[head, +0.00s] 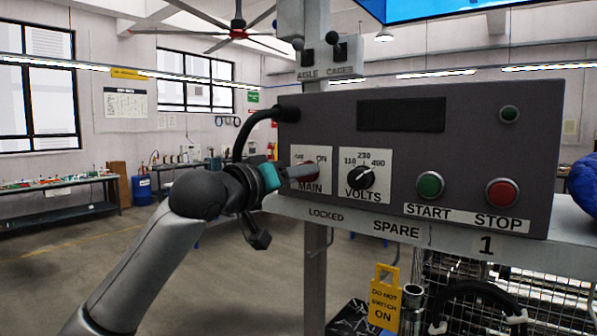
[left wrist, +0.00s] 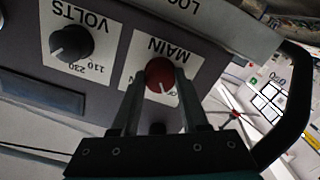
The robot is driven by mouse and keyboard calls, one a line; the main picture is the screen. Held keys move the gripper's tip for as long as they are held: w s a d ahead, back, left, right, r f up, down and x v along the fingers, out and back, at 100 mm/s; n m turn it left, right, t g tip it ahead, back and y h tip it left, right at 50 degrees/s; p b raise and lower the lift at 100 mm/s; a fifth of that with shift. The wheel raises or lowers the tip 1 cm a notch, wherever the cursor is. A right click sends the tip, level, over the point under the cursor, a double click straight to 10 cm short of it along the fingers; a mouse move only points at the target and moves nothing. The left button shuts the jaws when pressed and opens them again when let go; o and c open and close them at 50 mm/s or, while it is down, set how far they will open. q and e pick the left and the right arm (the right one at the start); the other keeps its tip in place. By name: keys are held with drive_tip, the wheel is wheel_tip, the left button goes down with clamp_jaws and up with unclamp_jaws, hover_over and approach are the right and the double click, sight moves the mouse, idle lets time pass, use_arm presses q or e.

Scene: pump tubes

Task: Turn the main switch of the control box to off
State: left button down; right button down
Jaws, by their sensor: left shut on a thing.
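The control box (head: 290,120) is a dark grey box on a shelf. Its main switch (head: 311,171) is a red knob on a white plate marked MAIN, with ON at the upper right and a partly covered OFF mark at the upper left. My left gripper (head: 296,172) reaches it from the left and is shut on the knob. In the left wrist view the red main switch (left wrist: 159,74) sits between the two fingertips (left wrist: 160,84), and the picture is upside down. The fingers hide part of the knob, so its pointer direction cannot be told.
Right of the switch are the VOLTS knob (head: 360,177), the green START button (head: 430,185) and the red STOP button (head: 502,193). A black cable (head: 246,130) curves from the box's left side. A yellow tag (head: 384,297) hangs below the shelf (head: 400,232). Open floor lies left.

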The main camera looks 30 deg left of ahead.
use_arm(q)
drive_tip(key=shift+n, duration=0.6)
drive_tip(key=shift+c, duration=2.1)
unclamp_jaws()
drive_tip(key=shift+s, duration=0.1)
drive_tip(key=s+a+b, duration=0.1)
drive_tip(key=s+b, duration=0.4)
drive_tip(key=s, duration=1)
drive_tip(key=shift+a, duration=0.1)
